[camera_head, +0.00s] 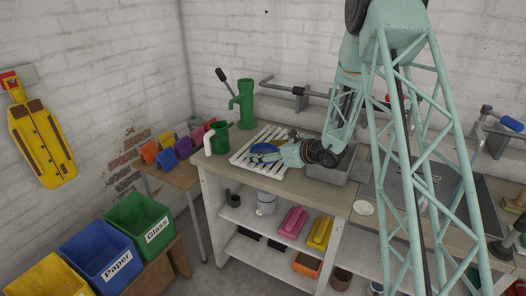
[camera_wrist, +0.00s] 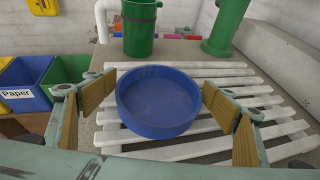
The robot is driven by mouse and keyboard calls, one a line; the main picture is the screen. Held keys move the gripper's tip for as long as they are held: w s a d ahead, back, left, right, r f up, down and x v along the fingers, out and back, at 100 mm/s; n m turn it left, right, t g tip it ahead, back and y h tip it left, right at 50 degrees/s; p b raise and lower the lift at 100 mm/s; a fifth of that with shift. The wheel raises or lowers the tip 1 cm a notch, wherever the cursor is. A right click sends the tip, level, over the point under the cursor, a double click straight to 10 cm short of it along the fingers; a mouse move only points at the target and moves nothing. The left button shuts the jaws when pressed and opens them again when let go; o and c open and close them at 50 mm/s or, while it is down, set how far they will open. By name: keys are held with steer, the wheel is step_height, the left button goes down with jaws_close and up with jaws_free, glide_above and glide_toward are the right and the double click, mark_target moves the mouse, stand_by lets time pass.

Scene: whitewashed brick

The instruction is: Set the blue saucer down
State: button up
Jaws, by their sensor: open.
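The blue saucer (camera_wrist: 158,98) looks like a shallow round dish with a raised rim. It rests upright on the white slatted rack (camera_wrist: 270,118) in the wrist view. My gripper (camera_wrist: 158,96) is open, with one wooden-faced finger on each side of the saucer. A gap shows between the left finger and the rim; the right finger is very close to the rim, and I cannot tell if it touches. In the head view the saucer (camera_head: 263,148) is partly hidden by my gripper (camera_head: 268,154), which is low over the rack (camera_head: 243,161).
A green mug (camera_wrist: 139,28) and a green pump (camera_head: 242,98) stand behind the rack. A white pipe (camera_head: 208,142) rises at its left. A grey sink basin (camera_head: 338,172) lies right of the rack. Sorting bins, including a green one (camera_head: 139,222), stand at lower left.

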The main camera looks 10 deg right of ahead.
steer(key=shift+r, duration=0.15)
steer(key=shift+p+v, duration=0.75)
steer(key=shift+v, duration=5.25)
steer(key=shift+d, duration=0.1)
